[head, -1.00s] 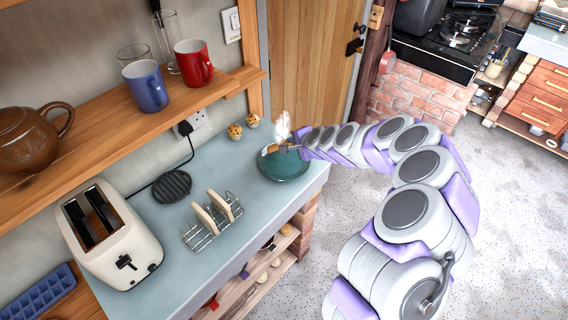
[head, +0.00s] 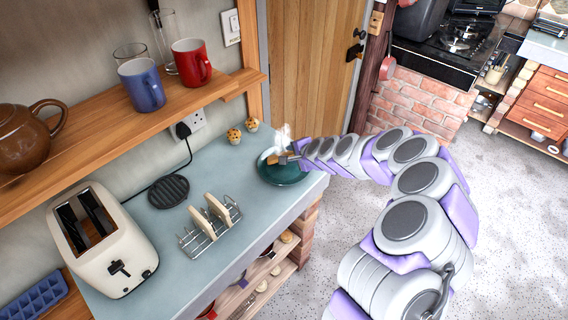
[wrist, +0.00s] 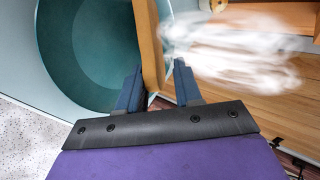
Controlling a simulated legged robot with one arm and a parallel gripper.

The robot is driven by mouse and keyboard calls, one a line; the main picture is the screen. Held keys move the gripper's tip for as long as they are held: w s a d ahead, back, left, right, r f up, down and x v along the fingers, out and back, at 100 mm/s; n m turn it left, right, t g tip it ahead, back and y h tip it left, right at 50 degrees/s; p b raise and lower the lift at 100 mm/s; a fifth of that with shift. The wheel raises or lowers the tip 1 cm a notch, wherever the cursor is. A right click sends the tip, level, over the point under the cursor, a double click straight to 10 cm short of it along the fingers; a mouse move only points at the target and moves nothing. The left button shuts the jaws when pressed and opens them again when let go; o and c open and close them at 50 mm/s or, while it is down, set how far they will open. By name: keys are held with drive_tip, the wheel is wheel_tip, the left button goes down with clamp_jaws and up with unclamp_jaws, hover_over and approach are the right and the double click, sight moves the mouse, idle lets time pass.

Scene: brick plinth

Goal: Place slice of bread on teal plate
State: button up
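The teal plate (head: 284,174) lies near the far end of the blue-grey counter. It also shows in the wrist view (wrist: 75,50), at the upper left. My gripper (head: 281,158) is over the plate. In the wrist view my gripper (wrist: 158,92) has its two dark fingers on either side of a slice of bread (wrist: 148,45), seen edge-on. The fingers appear shut on the slice, and white steam rises beside it. The slice's lower edge is hard to make out, so I cannot tell whether it touches the plate.
A wire toast rack (head: 207,232) with bread slices stands nearer on the counter. A cream toaster (head: 103,240) is at the left. A dark round pad (head: 169,191) lies between toaster and plate.

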drive_tip(key=p+v, duration=0.5)
drive_tip(key=v, duration=0.3)
drive_tip(key=shift+p, duration=0.35)
drive_tip(key=shift+d, duration=0.1)
drive_tip(key=shift+r, duration=0.1)
wheel_tip(320, 180, up, 8)
drive_tip(key=s+d+p, duration=0.1)
drive_tip(key=s+p, duration=0.1)
drive_tip(key=p, duration=0.3)
